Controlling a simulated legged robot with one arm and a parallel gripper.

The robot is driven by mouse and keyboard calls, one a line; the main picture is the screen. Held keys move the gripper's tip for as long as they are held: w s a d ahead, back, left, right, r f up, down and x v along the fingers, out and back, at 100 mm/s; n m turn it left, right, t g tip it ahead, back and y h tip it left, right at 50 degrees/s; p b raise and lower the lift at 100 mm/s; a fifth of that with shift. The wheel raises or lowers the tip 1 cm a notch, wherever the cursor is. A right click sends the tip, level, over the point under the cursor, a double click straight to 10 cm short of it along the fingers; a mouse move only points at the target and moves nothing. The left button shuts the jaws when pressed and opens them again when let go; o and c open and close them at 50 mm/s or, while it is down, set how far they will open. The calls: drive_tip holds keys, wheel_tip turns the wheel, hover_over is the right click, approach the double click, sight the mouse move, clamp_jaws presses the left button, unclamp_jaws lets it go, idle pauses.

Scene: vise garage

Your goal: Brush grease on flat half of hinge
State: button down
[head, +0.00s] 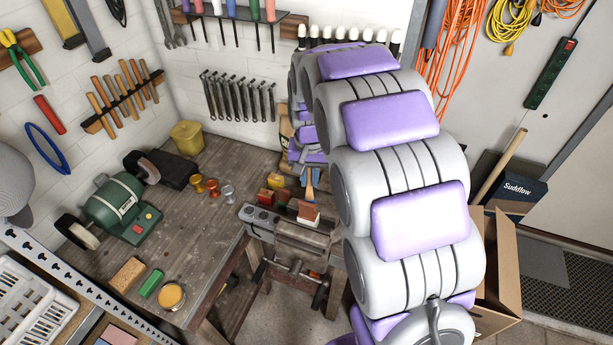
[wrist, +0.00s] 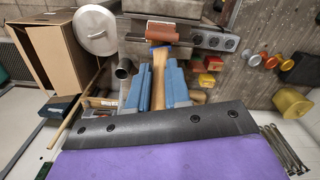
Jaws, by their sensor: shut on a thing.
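My gripper (head: 309,174) is shut on a brush. In the wrist view, its two blue fingers (wrist: 160,70) stand on either side of the light wooden handle. The brush (head: 308,211) has a reddish-brown head, and it also shows in the wrist view (wrist: 164,31). The head lies over or against the grey vise (head: 305,239) at the bench edge; I cannot tell whether it touches. I cannot make out the hinge; the brush head may hide it. A round tin with orange-yellow content (head: 171,296) stands at the bench's near left.
A green bench grinder (head: 118,208) stands at the left of the bench. Small orange and silver cups (head: 213,187) and a yellow container (head: 187,137) stand behind. Small red and yellow blocks (wrist: 210,70) lie beside the gripper. A cardboard box (head: 497,270) stands on the floor at right.

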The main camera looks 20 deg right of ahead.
drive_tip(key=shift+w+d, duration=0.15)
drive_tip(key=shift+w, duration=0.15)
drive_tip(key=shift+a, duration=0.55)
drive_tip(key=shift+s+d, duration=0.25)
drive_tip(key=shift+d, duration=0.05)
drive_tip(key=shift+s+d, duration=0.15)
drive_tip(key=shift+d, duration=0.4)
drive_tip(key=shift+a, duration=0.1)
drive_tip(key=shift+w+a, duration=0.45)
drive_tip(key=shift+a, duration=0.4)
